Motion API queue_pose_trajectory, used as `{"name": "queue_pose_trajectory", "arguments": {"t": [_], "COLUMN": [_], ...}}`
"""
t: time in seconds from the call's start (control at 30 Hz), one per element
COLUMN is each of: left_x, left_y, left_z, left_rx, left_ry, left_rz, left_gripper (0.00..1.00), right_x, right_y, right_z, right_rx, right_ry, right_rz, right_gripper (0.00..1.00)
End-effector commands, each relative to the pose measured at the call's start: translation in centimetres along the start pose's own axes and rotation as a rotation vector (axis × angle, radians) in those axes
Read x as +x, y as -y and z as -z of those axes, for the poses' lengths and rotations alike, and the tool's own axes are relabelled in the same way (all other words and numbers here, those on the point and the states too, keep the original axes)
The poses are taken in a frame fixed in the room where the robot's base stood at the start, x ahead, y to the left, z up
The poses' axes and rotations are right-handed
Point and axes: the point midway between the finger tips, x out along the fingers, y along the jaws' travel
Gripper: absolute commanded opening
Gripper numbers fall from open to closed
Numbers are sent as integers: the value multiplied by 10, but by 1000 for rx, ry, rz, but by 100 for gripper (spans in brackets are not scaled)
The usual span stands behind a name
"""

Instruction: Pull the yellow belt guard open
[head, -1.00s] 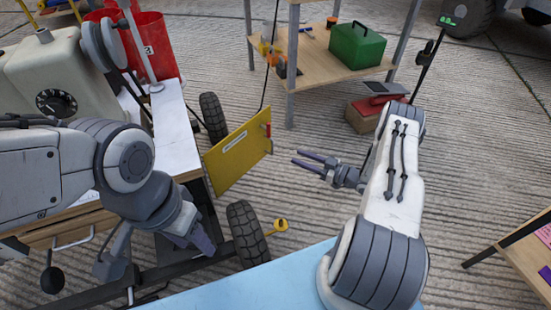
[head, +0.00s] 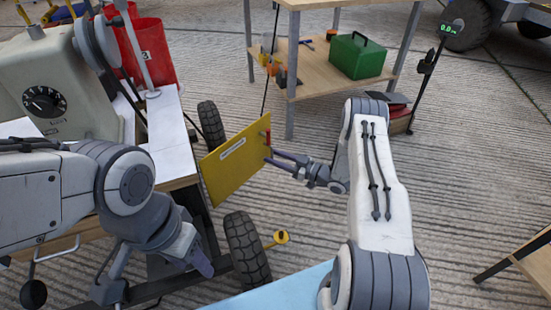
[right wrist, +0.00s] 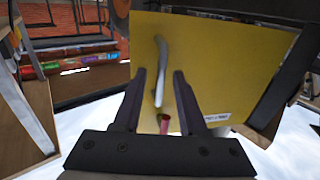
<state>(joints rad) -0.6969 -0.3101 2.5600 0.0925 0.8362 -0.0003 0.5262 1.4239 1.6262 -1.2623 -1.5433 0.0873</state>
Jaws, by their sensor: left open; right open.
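The yellow belt guard (head: 232,168) is an upright flat panel with a white label, beside the white-topped cart. My right gripper (head: 267,156) is open at the guard's right edge, near a small red piece (head: 267,136). In the right wrist view the yellow panel (right wrist: 215,65) fills the middle. A grey curved handle (right wrist: 159,70) on it stands between my two open fingers (right wrist: 159,74), with a red piece (right wrist: 165,124) at one end. I cannot tell whether a finger touches the handle. My left gripper (head: 205,267) is open and empty, beside the cart's wheel.
The white-topped cart (head: 170,130) with a machine (head: 62,85) and black wheels (head: 247,248) stands at left. A wooden shelf table (head: 310,84) with a green toolbox (head: 357,56) is behind.

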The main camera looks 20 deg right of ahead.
Motion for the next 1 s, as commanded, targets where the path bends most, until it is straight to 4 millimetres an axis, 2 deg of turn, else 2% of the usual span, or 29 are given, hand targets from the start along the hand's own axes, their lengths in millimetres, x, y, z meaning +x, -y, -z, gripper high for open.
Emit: {"name": "queue_pose_trajectory", "arguments": {"t": [0.07,0.1,0.17,1.0], "left_x": [0,0,0,0], "left_y": [0,0,0,0], "left_z": [0,0,0,0], "left_rx": [0,0,0,0], "left_ry": [0,0,0,0], "left_rz": [0,0,0,0], "left_gripper": [50,50,50,50], "right_x": [0,0,0,-1], "right_y": [0,0,0,-2], "right_z": [0,0,0,0], "right_rx": [0,0,0,-1], "right_ry": [0,0,0,1], "right_rz": [0,0,0,-5], "right_gripper": [38,22,0,0]}}
